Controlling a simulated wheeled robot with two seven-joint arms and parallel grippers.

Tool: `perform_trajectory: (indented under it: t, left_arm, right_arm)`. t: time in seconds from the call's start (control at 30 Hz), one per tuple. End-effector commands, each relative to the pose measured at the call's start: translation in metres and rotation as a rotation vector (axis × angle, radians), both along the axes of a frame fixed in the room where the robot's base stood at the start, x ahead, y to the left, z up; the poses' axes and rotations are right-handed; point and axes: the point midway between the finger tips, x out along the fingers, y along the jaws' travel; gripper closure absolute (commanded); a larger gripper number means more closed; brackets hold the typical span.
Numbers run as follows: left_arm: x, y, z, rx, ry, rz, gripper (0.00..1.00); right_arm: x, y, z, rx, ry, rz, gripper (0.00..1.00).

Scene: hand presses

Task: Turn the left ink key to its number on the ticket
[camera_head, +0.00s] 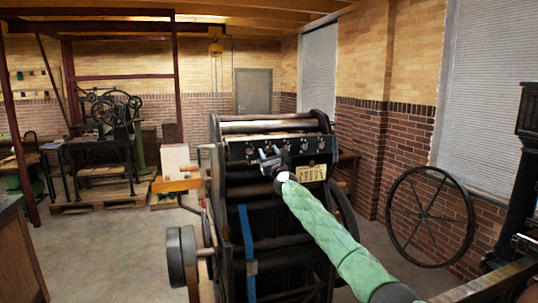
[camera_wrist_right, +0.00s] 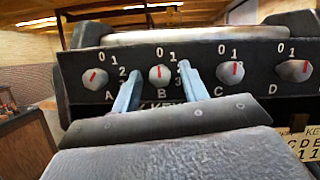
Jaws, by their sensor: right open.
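The ink keys are silver knobs with red pointer marks in a row on a black panel. In the right wrist view, key A (camera_wrist_right: 95,80) is leftmost, left of my fingers; its pointer tilts up and right, exact number unclear. Key B (camera_wrist_right: 160,75) lies between my fingers, its pointer near upright by 0; contact cannot be told. Key C (camera_wrist_right: 230,72) and key D (camera_wrist_right: 294,70) are to the right. My right gripper (camera_wrist_right: 159,68) is open; it also shows in the head view (camera_head: 269,154). The ticket (camera_head: 312,173) has letters over small digits, partly cut off in the wrist view (camera_wrist_right: 304,145).
The black press (camera_head: 262,220) fills the middle of the head view, with rollers above the key panel. A large spoked wheel (camera_head: 430,217) leans by the brick wall at right. Another machine (camera_head: 105,145) stands back left.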

Motion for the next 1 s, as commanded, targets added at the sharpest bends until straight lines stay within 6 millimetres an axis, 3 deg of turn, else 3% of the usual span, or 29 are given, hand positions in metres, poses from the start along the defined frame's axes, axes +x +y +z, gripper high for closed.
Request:
perform_trajectory:
  t: [0.07,0.3,0.67,1.0]
  left_arm:
    - [0.000,0.000,0.000,0.000,0.000,0.000,0.64]
    - [0.000,0.000,0.000,0.000,0.000,0.001,0.64]
    - [-0.001,0.001,-0.001,0.001,-0.004,-0.001,0.64]
    - [-0.011,0.007,-0.023,0.007,-0.016,-0.005,0.64]
  right_arm:
    - [0.000,0.000,0.000,0.000,0.000,0.000,0.56]
    - [0.000,0.000,0.000,0.000,0.000,0.000,1.00]
    - [0.000,0.000,-0.001,0.052,0.018,0.000,1.00]
    - [-0.001,0.002,0.000,0.285,0.095,0.000,1.00]
